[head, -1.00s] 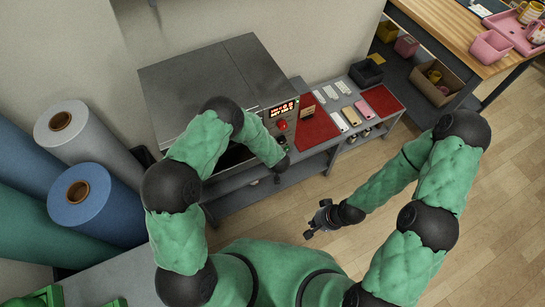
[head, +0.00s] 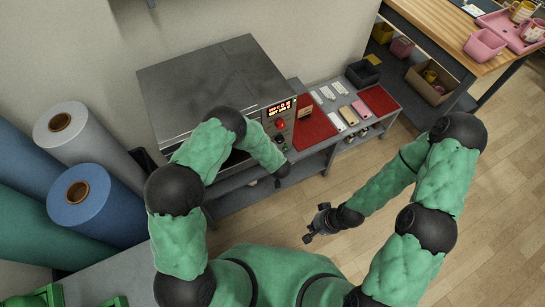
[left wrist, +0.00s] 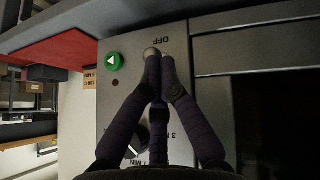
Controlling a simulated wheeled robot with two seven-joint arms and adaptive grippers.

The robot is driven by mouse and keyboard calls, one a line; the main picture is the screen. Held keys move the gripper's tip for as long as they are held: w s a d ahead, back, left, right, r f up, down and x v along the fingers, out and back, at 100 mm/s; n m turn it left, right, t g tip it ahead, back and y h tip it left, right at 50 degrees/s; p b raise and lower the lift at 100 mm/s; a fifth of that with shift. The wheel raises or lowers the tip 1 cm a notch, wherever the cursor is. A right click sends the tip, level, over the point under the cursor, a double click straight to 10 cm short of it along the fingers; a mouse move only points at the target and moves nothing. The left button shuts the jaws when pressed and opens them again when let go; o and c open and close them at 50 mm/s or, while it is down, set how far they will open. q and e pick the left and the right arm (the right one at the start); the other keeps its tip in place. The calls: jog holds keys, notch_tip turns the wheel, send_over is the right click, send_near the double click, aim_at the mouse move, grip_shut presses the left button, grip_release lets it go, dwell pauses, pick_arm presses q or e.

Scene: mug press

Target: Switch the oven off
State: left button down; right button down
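The oven (head: 195,78) is a grey box against the wall at the back. Its front panel has a lit red display (head: 280,107) and a red button (head: 280,124). In the left wrist view the light panel (left wrist: 119,92) shows an OFF label (left wrist: 160,39), a green button with a white arrow (left wrist: 113,61) and a dark timer knob (left wrist: 135,142), partly hidden by my fingers. My left gripper (left wrist: 158,54) has its fingertips drawn together just by the OFF label; contact is unclear. My right gripper (head: 318,224) is open and empty above the floor.
A grey side bench with red mats (head: 314,126), phones and a dark bin (head: 363,74) stands right of the oven. Fabric rolls (head: 95,205) stand at left. A wooden table (head: 450,35) holds a pink tray and mugs. The floor at right is clear.

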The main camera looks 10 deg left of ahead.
pick_arm(q)
jog(key=shift+s+d+f, duration=0.15)
jog(key=shift+f, duration=0.05)
dwell(0.7)
jog(key=shift+s+d+f, duration=0.3)
jog(key=shift+s+d, duration=0.05)
jog(key=shift+s, duration=0.15)
pick_arm(e)
jog(key=shift+f, duration=0.15)
